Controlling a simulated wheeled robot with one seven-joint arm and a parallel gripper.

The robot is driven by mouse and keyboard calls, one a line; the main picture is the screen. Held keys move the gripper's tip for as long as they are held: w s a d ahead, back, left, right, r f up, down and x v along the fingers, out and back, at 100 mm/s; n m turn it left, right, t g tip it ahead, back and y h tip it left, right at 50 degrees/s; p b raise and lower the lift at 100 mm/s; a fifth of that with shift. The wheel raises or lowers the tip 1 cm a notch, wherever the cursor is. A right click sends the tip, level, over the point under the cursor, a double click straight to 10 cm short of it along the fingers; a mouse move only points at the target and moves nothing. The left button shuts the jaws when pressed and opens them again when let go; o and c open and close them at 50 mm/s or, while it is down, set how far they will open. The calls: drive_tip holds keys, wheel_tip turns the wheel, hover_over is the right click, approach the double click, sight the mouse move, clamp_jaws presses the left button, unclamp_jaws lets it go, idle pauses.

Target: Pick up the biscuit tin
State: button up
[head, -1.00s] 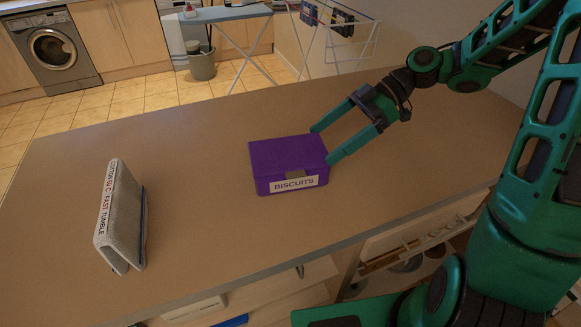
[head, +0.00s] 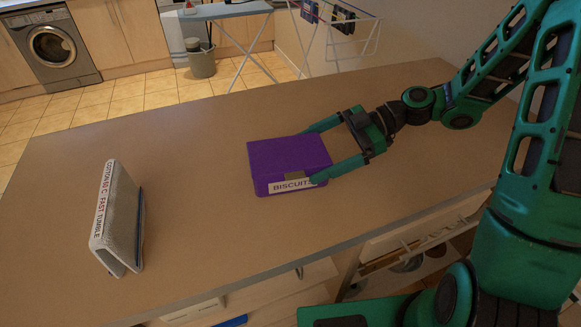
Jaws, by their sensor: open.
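The biscuit tin (head: 283,160) is a purple box with a white label reading BISCUITS on its front. It sits upright on the brown worktop, in the middle of the head view. My green gripper (head: 312,156) has come in from the right and is open around the tin's right end. The near finger lies in front of the label's right end and covers its last letter. The far finger is at the tin's back right edge, its tip partly hidden behind the tin. I cannot tell whether either finger touches the tin.
A grey folded stand with lettering about cotton and fast tumble (head: 117,217) stands on the worktop (head: 190,210) at the left. The worktop between it and the tin is clear. Beyond the far edge are a washing machine (head: 55,48), a bin (head: 202,64) and a drying rack (head: 345,35).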

sight(288, 166)
drive_tip(key=shift+f+x, duration=0.2)
drive_tip(key=shift+x, duration=2.4)
drive_tip(key=shift+d, duration=0.1)
drive_tip(key=c, duration=1.1)
